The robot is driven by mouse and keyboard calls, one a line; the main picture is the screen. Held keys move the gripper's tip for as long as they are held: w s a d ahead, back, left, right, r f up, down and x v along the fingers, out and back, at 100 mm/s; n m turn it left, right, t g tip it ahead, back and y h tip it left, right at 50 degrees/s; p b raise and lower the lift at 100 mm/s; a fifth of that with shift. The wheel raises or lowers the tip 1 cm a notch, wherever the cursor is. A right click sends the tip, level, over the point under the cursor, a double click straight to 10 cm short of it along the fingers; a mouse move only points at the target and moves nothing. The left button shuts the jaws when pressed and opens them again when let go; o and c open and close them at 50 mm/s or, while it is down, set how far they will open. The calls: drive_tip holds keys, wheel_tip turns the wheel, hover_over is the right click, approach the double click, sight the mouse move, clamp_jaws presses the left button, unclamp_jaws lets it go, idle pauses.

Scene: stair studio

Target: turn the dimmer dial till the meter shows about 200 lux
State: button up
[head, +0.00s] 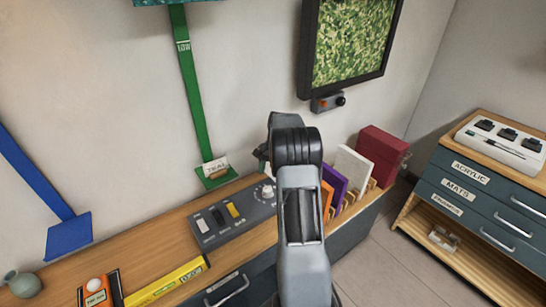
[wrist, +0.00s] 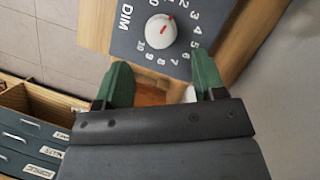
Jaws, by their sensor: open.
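The dimmer dial (wrist: 160,30) is a round white knob with a red mark, on a dark grey panel (wrist: 122,37) lettered DIM. A ring of numbers surrounds it; the red mark points up and right, towards the low numbers near 2. In the head view the dial (head: 267,192) is at the right end of the panel on the wooden counter. My gripper (wrist: 162,82) is open and empty, its green fingers spread just below the dial in the wrist view, not around it.
Switches (head: 219,217) sit left of the dial. Coloured panels in a rack (head: 349,172) and a red box (head: 383,150) stand to the right. A yellow level (head: 168,282) lies at front left. A drawer cabinet (head: 484,195) is at far right, across open floor.

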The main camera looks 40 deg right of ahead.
drive_tip(key=v, duration=0.7)
idle(0.6)
drive_tip(key=s+a+r+n+t+h, duration=0.2)
drive_tip(key=s+a+n, duration=0.4)
drive_tip(key=a, duration=0.8)
drive_tip(key=s+a+r+n+t+h, duration=0.2)
drive_tip(key=s+a+n, duration=0.4)
drive_tip(key=s+a, duration=0.7)
drive_tip(key=shift+a+n+t, duration=0.3)
drive_tip(key=shift+a+t, duration=0.2)
drive_tip(key=shift+t, duration=0.4)
drive_tip(key=shift+r, duration=0.1)
